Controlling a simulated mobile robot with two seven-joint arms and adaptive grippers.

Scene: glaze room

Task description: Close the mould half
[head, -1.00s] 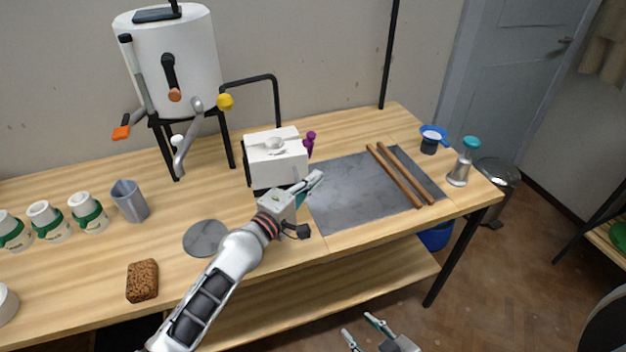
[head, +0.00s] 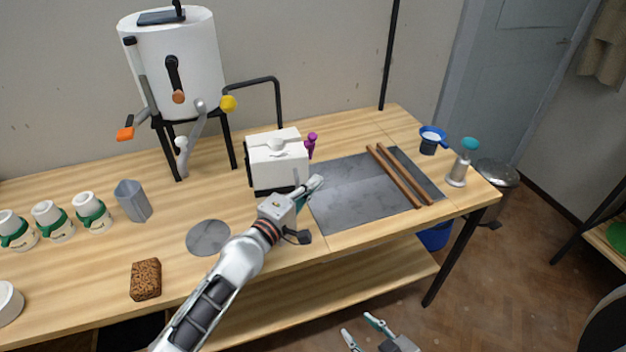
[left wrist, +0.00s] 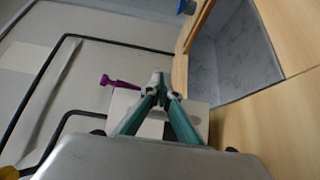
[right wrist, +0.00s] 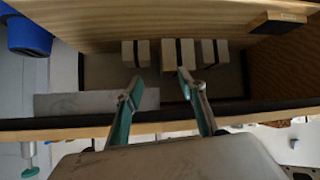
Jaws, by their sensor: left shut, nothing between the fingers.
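The white plaster mould (head: 280,172) stands on the wooden table, with a round recess in its top. I cannot tell for sure whether its halves fully meet. A purple piece (head: 311,143) sticks up at its right side; it also shows in the left wrist view (left wrist: 119,83). My left gripper (head: 317,182) is shut and empty at the mould's front right edge; I cannot tell whether it touches. In the left wrist view the fingertips (left wrist: 157,80) are together and hide part of the white mould. My right gripper (head: 356,325) is open and empty, low in front of the table.
A grey slab (head: 345,195) with two wooden rods (head: 400,175) lies right of the mould. A white tank (head: 175,65) with levers stands behind left.

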